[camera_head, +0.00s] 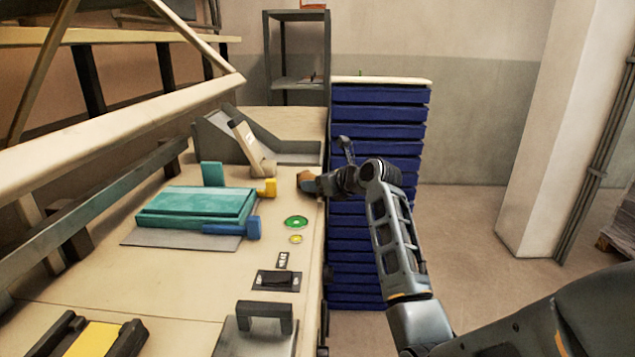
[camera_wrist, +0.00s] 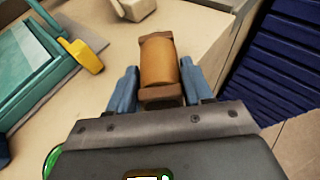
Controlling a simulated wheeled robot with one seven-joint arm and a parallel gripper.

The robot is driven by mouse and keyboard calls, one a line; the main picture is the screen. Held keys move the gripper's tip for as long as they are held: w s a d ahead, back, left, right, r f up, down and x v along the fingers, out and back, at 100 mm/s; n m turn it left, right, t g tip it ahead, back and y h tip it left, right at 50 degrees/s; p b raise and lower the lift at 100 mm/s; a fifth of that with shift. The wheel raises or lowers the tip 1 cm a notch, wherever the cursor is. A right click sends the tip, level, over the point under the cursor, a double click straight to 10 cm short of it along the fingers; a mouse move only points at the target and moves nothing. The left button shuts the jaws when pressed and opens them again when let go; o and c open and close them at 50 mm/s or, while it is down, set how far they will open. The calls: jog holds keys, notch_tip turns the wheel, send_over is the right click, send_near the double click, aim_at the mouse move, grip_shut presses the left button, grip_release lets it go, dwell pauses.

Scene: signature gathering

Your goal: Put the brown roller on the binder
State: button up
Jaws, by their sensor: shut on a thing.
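The brown roller (camera_wrist: 159,60) is a short orange-brown cylinder with darker brown ends. My gripper (camera_wrist: 158,72) is shut on it, with a blue-grey finger on each side. In the head view the roller (camera_head: 304,177) shows small at my gripper (camera_head: 311,181), by the right edge of the bench. Whether it touches the bench top is unclear. The binder appears to be the flat teal block (camera_head: 195,205) to the left of my gripper, with a blue handle and a yellow handle. Part of the binder (camera_wrist: 35,75) also shows at the left of the wrist view.
A grey tray with a pale lever (camera_head: 245,140) stands behind the binder. Green (camera_head: 296,222) and yellow (camera_head: 296,239) buttons lie in front of my gripper. A blue slatted stack (camera_head: 378,130) stands right of the bench. The bench (camera_head: 150,285) has bare room at the front left.

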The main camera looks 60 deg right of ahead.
jog(key=o, duration=1.2)
jog(key=shift+r, duration=0.1)
jog(key=v, duration=1.2)
